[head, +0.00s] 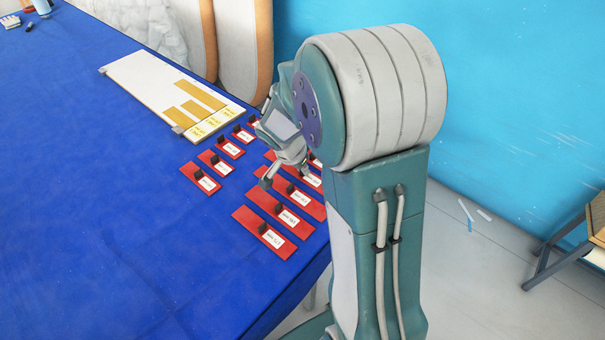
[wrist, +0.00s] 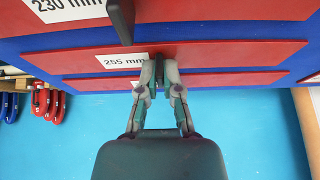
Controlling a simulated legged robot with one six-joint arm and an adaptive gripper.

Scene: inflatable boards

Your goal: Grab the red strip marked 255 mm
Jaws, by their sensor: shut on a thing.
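The red strip marked 255 mm (wrist: 230,52) crosses the middle of the wrist view, its white label just left of my gripper's tips. In the head view my gripper (head: 283,174) is low over the group of red strips at the table's right side. The labels are too small to read there, so I cannot tell which strip is the 255 mm one.
A red strip marked 230 mm (wrist: 200,10) with a black knob (wrist: 121,20) lies beside it, and another red strip (wrist: 90,84) lies on the other side. The blue table (head: 110,200) is clear at left. A white board (head: 140,78) with yellow pieces lies behind.

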